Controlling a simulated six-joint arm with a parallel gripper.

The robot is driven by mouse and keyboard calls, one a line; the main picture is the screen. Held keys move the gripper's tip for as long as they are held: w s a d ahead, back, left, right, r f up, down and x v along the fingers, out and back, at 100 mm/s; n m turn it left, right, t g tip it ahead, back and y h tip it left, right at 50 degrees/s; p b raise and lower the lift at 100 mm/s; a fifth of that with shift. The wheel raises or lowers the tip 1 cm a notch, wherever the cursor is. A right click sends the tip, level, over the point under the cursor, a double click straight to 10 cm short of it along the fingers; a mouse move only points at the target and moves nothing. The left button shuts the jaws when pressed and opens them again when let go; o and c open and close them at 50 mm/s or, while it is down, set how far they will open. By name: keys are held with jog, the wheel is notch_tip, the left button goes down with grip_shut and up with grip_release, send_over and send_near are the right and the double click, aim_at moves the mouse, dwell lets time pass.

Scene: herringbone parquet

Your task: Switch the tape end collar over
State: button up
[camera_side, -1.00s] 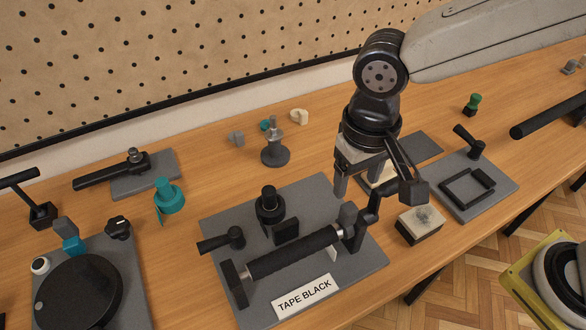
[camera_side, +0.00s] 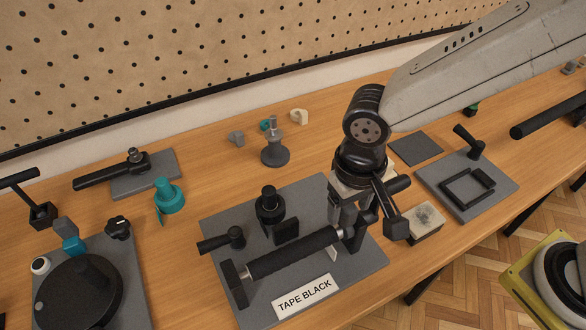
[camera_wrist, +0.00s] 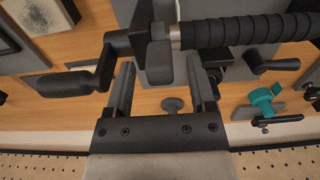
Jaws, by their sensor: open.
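A black-wrapped tape roller (camera_side: 295,253) lies between end supports on a grey plate labelled TAPE BLACK (camera_side: 304,294). It also shows in the wrist view (camera_wrist: 245,32). At its right end, beside a bright metal shaft, is a grey flat-sided piece (camera_wrist: 159,62) that looks like the end collar's tab. A black crank handle (camera_wrist: 66,84) sits beyond it. My gripper (camera_side: 350,222) is open over that end. In the wrist view its fingers (camera_wrist: 160,70) stand either side of the grey piece, with visible gaps. In the side view my gripper hides most of this end.
On the same plate stand a black capped post (camera_side: 269,203) and a black lever (camera_side: 222,241). A sanding-type block (camera_side: 422,222) lies just right of my gripper. A plate with a black frame (camera_side: 467,187) is further right.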

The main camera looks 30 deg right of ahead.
jog(key=shift+f, duration=0.6)
grip_shut()
dwell(1.2)
